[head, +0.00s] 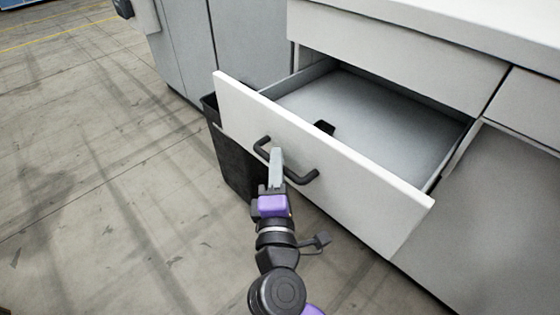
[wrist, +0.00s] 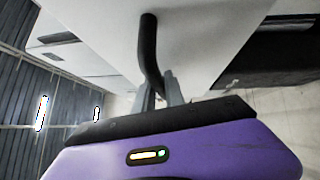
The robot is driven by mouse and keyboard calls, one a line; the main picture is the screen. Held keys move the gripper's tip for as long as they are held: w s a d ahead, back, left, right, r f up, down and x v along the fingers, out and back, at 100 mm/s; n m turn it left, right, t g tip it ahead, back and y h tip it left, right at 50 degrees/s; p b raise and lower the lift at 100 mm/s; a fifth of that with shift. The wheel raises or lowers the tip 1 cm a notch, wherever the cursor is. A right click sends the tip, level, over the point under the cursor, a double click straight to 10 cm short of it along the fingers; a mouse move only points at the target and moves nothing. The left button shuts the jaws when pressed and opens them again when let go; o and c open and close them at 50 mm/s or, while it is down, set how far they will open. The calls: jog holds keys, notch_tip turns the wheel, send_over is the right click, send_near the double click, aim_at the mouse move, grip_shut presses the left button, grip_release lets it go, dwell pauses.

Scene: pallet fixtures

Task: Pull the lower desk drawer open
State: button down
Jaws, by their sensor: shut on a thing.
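The lower desk drawer (head: 365,190) stands well out from the white desk, and its grey inside shows in the head view. Its front panel is white with a black bar handle (head: 302,179). My gripper (head: 276,158) is at the middle of the handle, shut on it. In the wrist view the handle (wrist: 148,48) runs down between the two grey fingers of my gripper (wrist: 160,88). The fingers hide part of the bar.
A small black object (head: 325,127) lies in the drawer. A closed upper drawer front (head: 410,58) is above it. A black bin (head: 238,165) stands on the floor beside the desk, behind the drawer's left end. The concrete floor (head: 90,190) at left is clear.

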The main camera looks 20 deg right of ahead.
jog(key=shift+f, duration=0.1)
jog(key=c, duration=1.4)
grip_release()
jog(key=r+v, duration=0.1)
jog(key=v, duration=0.6)
jog(key=shift+s+f, duration=0.35)
jog(key=shift+f, duration=0.1)
jog(key=shift+a, duration=0.15)
